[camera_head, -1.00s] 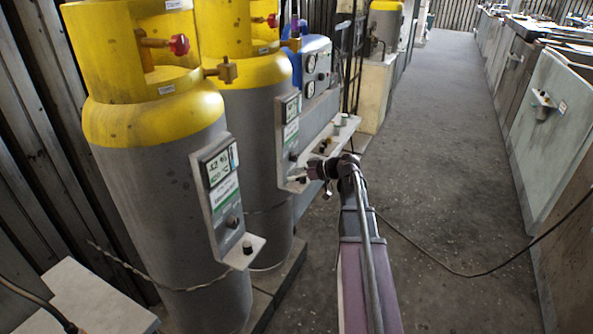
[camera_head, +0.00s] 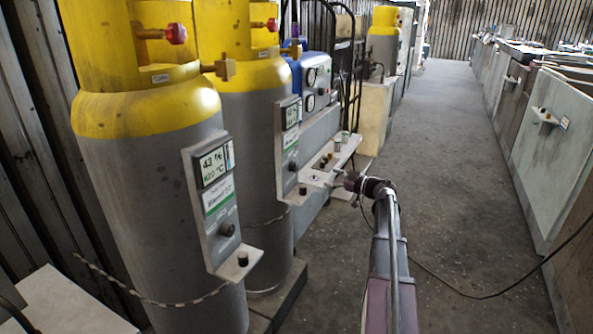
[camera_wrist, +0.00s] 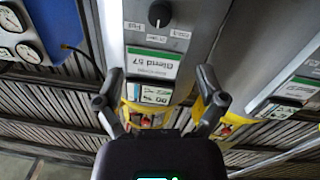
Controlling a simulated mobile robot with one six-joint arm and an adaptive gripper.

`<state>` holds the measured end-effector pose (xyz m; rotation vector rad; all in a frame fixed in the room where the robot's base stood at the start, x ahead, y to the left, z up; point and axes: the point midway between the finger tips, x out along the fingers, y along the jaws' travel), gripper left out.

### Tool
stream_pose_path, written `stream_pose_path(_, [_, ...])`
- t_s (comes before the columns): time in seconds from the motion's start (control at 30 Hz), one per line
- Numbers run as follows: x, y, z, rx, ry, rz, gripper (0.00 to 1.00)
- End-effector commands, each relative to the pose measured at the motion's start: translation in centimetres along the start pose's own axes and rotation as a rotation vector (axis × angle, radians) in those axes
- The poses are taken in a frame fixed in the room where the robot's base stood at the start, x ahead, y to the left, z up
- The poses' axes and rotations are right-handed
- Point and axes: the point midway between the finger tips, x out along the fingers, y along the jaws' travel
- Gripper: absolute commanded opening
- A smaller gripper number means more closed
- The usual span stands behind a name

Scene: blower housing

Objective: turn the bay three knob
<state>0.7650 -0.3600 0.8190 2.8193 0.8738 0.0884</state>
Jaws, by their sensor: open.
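In the wrist view, a dark round knob (camera_wrist: 160,13) sits on a pale upright panel (camera_wrist: 195,35), with small white labels around it. The picture is upside down, with a green-edged label reading like "Blend 57" and a small display beyond the knob. My gripper (camera_wrist: 160,92) is open and empty, its two dark fingers spread apart in front of the panel. In the head view my gripper (camera_head: 345,187) is right of the second cylinder's panel (camera_head: 281,140), which has a dark knob (camera_head: 292,167). I see no bay number that I can read.
The near cylinder (camera_head: 150,200) carries another panel with a knob (camera_head: 227,229) and a ledge (camera_head: 240,266). A shelf with small fittings (camera_head: 327,163) stands close to my gripper. A blue gauge box (camera_head: 314,70) is behind. The aisle floor (camera_head: 440,130) is clear apart from a cable.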

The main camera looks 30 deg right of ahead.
Motion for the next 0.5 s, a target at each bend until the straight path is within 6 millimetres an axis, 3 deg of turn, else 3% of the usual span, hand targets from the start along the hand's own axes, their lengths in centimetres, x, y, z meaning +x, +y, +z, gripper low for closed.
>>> stream_pose_path(0.27, [0.6,0.0,0.0,0.001,-0.001,-0.001,0.90])
stream_pose_path(0.5, [2.8,0.0,0.0,0.001,-0.001,-0.003,0.90])
